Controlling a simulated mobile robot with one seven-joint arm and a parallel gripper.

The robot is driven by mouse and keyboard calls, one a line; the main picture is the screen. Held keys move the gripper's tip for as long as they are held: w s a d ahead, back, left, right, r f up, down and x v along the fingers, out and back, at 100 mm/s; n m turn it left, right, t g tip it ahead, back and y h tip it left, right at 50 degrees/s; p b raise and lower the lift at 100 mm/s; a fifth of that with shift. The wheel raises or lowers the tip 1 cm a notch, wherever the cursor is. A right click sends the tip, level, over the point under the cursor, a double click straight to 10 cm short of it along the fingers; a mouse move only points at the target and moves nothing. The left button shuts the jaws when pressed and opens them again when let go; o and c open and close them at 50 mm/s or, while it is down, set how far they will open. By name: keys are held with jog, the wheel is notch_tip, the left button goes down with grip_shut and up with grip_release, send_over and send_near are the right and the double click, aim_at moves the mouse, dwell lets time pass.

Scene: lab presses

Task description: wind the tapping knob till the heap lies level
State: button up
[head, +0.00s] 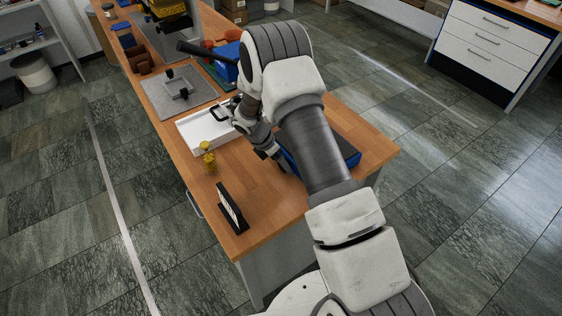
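My arm reaches over the wooden workbench (265,213) in the head view and hides part of it. My gripper (268,153) is small and partly hidden by the arm, low beside a blue-edged dark object (342,147). I cannot tell whether it is open or shut, or whether it touches anything. A white tray (188,134) lies just left of my wrist, its right part covered. A grey plate (165,104) behind it carries a small dark fixture with a knob-like top (169,73). I cannot tell whether this is the tapping knob. No heap can be made out.
Yellow cylindrical pieces (207,157) stand left of the gripper, and a dark upright panel (231,208) stands near the front edge. A blue box (226,62) and a yellow-and-black machine (167,9) are farther back. The front bench corner is bare.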

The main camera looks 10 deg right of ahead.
grip_shut()
jog(key=b, duration=0.1)
jog(key=t+b, duration=0.1)
jog(key=b, duration=0.1)
jog(key=shift+s+f+y, duration=0.1)
jog(key=shift+f+y, duration=0.2)
jog(key=t+b, duration=0.2)
jog(key=b, duration=0.3)
jog(key=shift+d+m+y, duration=0.1)
jog(key=shift+m+y, duration=0.2)
jog(key=shift+s+r+t+b, duration=0.1)
jog(key=shift+t+b, duration=0.2)
jog(key=shift+b, duration=0.85)
jog(key=shift+r+t+y+b, duration=0.2)
jog(key=shift+t+y+b, duration=0.1)
jog(key=shift+b, duration=0.6)
grip_release()
jog(key=shift+s, duration=0.15)
